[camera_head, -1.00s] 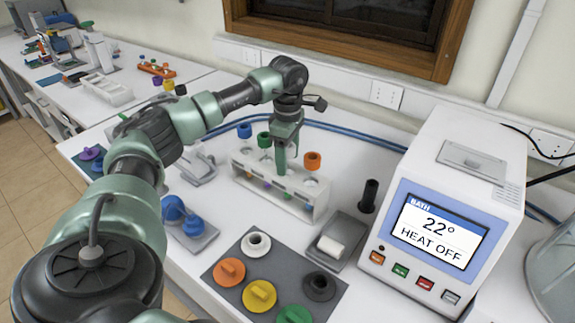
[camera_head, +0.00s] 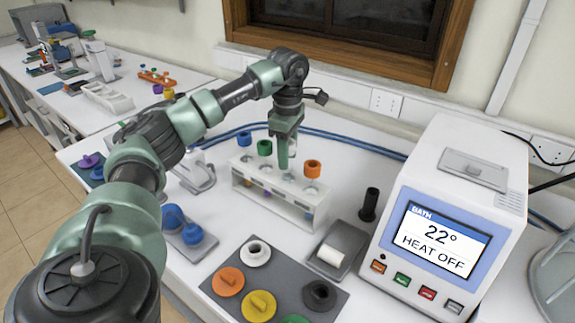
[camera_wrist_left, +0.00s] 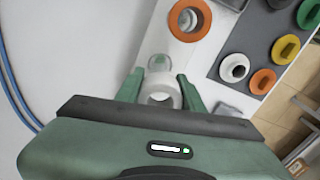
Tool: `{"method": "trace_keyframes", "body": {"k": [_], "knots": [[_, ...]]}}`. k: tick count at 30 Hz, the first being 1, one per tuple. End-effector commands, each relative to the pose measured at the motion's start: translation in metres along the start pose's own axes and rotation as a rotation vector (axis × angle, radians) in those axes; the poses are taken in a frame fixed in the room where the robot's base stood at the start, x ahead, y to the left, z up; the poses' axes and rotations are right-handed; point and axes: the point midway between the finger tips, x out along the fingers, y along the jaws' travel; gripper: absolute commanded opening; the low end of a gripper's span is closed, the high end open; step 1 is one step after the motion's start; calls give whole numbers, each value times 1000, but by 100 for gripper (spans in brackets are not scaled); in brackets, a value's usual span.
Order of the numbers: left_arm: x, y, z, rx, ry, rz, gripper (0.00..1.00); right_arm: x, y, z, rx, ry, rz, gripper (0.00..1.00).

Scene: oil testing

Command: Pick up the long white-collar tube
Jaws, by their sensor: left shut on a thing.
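My left gripper (camera_head: 285,160) is over the white tube rack (camera_head: 290,205). In the left wrist view the gripper's fingers (camera_wrist_left: 160,92) are shut on a tube with a white collar (camera_wrist_left: 161,88), one finger on each side. The fingers hide most of this tube in the head view, so its length and how deep it sits in the rack cannot be told. Tubes with blue (camera_head: 244,138), green (camera_head: 264,147) and orange (camera_head: 312,168) collars stand in the same rack. My right gripper is not in view.
A grey mat (camera_head: 285,287) holds coloured caps, including orange, yellow and white ones. A black upright cylinder (camera_head: 369,204) and a grey tray with a white roll (camera_head: 333,255) lie right of the rack. The heating bath (camera_head: 440,215) stands farther right.

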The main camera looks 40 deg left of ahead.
Motion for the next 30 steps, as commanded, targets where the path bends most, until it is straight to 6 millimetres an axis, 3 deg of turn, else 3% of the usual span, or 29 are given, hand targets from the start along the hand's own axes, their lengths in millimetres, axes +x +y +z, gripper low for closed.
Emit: {"method": "trace_keyframes", "body": {"k": [11, 18, 24, 30], "knots": [[-80, 1, 1, 0, -4, 5, 0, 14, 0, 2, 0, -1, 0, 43], [-134, 1, 0, -1, -1, 4, 0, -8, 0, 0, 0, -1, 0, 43], [-158, 1, 0, 1, -1, 2, 0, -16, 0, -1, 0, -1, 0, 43], [-165, 0, 0, 1, -1, 0, 0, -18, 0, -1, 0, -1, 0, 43]]}}
